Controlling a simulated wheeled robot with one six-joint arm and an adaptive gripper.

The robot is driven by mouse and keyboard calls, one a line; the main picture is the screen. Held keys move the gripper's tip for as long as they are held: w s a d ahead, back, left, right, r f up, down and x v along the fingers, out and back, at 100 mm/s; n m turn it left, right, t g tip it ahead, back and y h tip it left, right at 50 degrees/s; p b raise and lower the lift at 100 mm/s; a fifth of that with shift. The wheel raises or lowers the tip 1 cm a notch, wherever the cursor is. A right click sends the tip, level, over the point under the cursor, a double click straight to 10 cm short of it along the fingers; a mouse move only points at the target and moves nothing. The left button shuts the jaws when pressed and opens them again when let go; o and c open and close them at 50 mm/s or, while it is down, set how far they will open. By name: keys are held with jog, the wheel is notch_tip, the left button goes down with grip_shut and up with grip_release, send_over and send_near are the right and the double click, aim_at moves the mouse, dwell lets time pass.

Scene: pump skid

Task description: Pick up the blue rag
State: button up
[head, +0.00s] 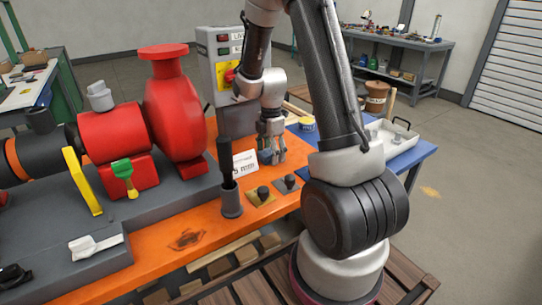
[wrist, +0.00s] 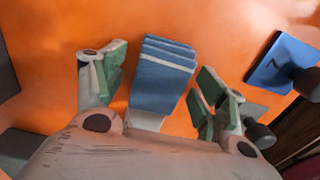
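The blue rag (wrist: 163,72) looks like a folded stack with a paler lower part, lying over the orange surface in the wrist view. My gripper (wrist: 158,64) is open, with one green-padded finger to the left of the rag and the other to its right. Gaps show between the rag and both fingers. The rag's near end is hidden by the gripper body. In the head view my gripper (head: 272,157) points down over the orange bench beside a white card, and a little blue shows by its fingers.
Black knobs on small plates (head: 262,195) stand in front of the gripper; one on a blue plate (wrist: 280,65) is right of it in the wrist view. A grey cup (head: 231,205) and the red pump (head: 178,115) are to the left. A white tray (head: 392,140) sits at right.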

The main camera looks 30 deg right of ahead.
aim_at(270, 151)
jog(key=c, duration=0.8)
jog(key=shift+r, duration=0.1)
notch_tip(270, 151, up, 10)
jog(key=shift+f, duration=0.1)
jog(key=o, duration=0.5)
jog(key=shift+c, duration=0.2)
jog(key=c, duration=0.4)
jog(key=shift+o, duration=0.2)
jog(key=shift+a, duration=0.1)
